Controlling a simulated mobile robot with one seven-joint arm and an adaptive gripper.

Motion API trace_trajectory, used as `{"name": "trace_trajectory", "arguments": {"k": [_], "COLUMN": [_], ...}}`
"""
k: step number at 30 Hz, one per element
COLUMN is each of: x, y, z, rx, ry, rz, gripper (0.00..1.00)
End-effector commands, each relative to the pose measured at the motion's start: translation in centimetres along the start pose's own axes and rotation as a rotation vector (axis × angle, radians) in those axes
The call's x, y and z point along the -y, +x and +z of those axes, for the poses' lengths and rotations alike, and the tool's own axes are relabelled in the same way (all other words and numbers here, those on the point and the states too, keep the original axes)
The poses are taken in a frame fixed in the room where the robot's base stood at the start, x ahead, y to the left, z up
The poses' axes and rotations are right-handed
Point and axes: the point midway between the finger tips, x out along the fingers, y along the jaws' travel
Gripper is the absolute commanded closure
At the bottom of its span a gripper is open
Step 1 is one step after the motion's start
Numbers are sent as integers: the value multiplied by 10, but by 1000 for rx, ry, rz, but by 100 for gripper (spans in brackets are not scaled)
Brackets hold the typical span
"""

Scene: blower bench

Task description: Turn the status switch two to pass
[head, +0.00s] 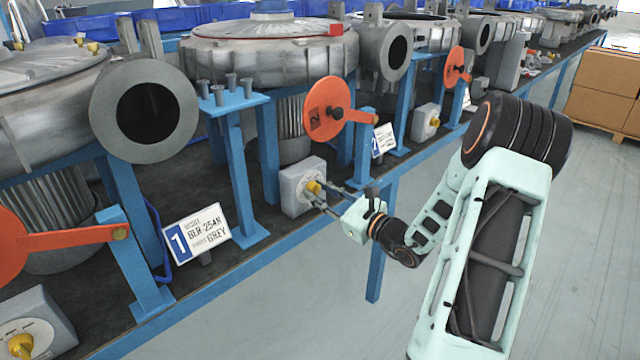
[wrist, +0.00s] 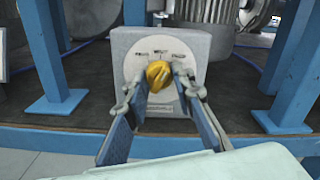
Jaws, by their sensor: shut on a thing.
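A grey switch box (head: 302,188) stands on the bench left of the sign marked 2 (head: 384,138). In the wrist view the box (wrist: 198,46) has a round white dial with a yellow knob (wrist: 158,72) at its middle. Small dark labels sit along the top of the dial, too small to read. My gripper (head: 318,194) reaches the box from the front right. In the wrist view the fingers (wrist: 160,82) are shut on the knob, one on each side. The knob looks tilted, but which label it points to cannot be told.
Another switch box (head: 30,330) stands at lower left, near the sign marked 1 (head: 197,235). A third box (head: 425,122) is farther along. Orange discs with arms (head: 325,108) and blue posts (head: 238,165) stand close by. Clear floor lies right of the bench.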

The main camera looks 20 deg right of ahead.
Motion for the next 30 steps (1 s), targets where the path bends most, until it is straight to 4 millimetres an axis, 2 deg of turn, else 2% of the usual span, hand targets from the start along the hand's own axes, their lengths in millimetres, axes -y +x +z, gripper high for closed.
{"name": "trace_trajectory", "arguments": {"k": [6,14,30], "x": [1,0,-1], "y": [0,0,0], "z": [3,1,0], "rx": [-1,-1,0], "ry": [160,281,326], "rz": [1,0,0], "gripper": [100,100,100]}}
